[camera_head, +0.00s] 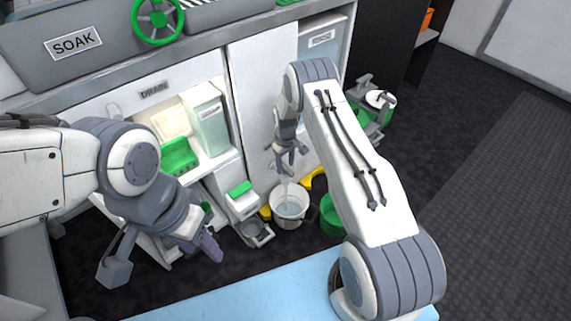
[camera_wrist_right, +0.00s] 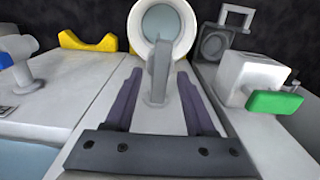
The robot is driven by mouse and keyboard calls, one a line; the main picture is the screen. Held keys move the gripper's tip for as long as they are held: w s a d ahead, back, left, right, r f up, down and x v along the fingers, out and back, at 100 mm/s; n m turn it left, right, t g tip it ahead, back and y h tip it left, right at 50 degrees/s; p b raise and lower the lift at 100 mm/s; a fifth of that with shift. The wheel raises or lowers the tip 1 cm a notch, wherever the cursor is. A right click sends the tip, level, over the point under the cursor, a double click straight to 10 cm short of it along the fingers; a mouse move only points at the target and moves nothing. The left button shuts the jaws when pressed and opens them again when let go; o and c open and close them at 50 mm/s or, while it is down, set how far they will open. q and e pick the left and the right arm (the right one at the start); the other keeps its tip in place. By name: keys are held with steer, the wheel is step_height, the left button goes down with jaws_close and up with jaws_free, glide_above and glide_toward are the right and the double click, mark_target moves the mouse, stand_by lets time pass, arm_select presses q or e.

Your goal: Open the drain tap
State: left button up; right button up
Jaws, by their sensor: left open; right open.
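A grey upright lever (camera_wrist_right: 158,75) stands in front of the white bucket in the right wrist view. It appears to be the drain tap's handle, though no label on it can be read. My right gripper (camera_wrist_right: 157,100) is open, with one dark finger on each side of the lever. I cannot tell whether either finger touches it. In the head view my right gripper (camera_head: 287,155) hangs in front of the white cabinet, above the bucket, and mostly hides the tap. My left gripper (camera_head: 203,243) is open and empty, low at the left, apart from the tap.
A white bucket (camera_head: 290,206) stands on the dark floor, with a green bucket (camera_head: 332,214) to its right. A white unit with a green handle (camera_wrist_right: 275,102) is right of my right gripper. Another grey tap-like fitting (camera_wrist_right: 25,65) is at its left. A DRAIN label (camera_head: 154,90) marks the cabinet.

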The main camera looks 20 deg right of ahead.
mark_target(285, 167)
step_height(285, 167, up, 10)
steer(key=p, duration=0.3)
steer(key=shift+r, duration=0.15)
steer(key=s+a+r+n, duration=0.1)
steer(key=s+a+r, duration=0.6)
steer(key=a+r, duration=0.3)
steer(key=s+a+r+n, duration=0.1)
steer(key=s+a+r, duration=0.65)
steer(key=r, duration=0.35)
steer(key=s+r+n+y, duration=0.1)
steer(key=s+r, duration=0.2)
steer(key=s, duration=0.8)
steer(key=s+r, duration=0.3)
steer(key=s, duration=0.8)
step_height(285, 167, up, 29)
steer(key=p, duration=2.9)
steer(key=shift+s+a+r, duration=0.2)
steer(key=shift+a, duration=0.2)
